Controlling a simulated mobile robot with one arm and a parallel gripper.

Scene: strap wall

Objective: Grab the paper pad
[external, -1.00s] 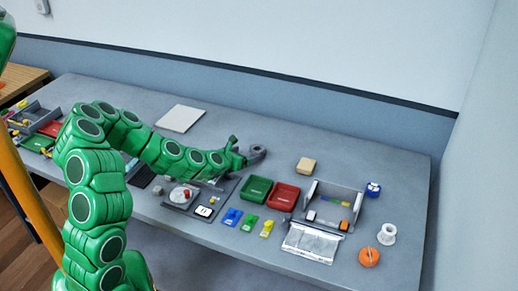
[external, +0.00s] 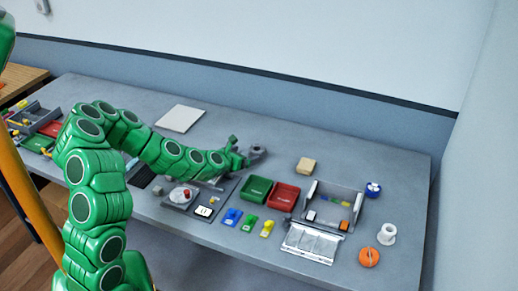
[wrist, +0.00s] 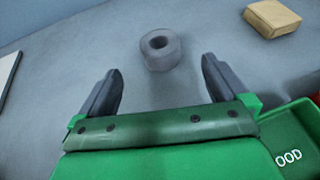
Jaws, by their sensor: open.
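A thin white square pad (external: 181,118), which looks like the paper pad, lies flat toward the back left of the grey table. A pale, dark-edged flat thing (wrist: 8,72) at the left edge of the wrist view may be its edge. A small tan block (external: 306,165) lies right of my gripper (external: 243,150); it also shows in the wrist view (wrist: 272,18). My gripper (wrist: 161,76) is open and empty, its dark fingers spread. A grey hollow ring (wrist: 159,48) stands just beyond the fingertips, apparently untouched.
A green tray (external: 256,189) and a red tray (external: 284,197) lie right of my gripper. Beyond them are a grey bin (external: 340,193), a white spool (external: 387,233) and an orange disc (external: 369,257). Open table lies around the white pad.

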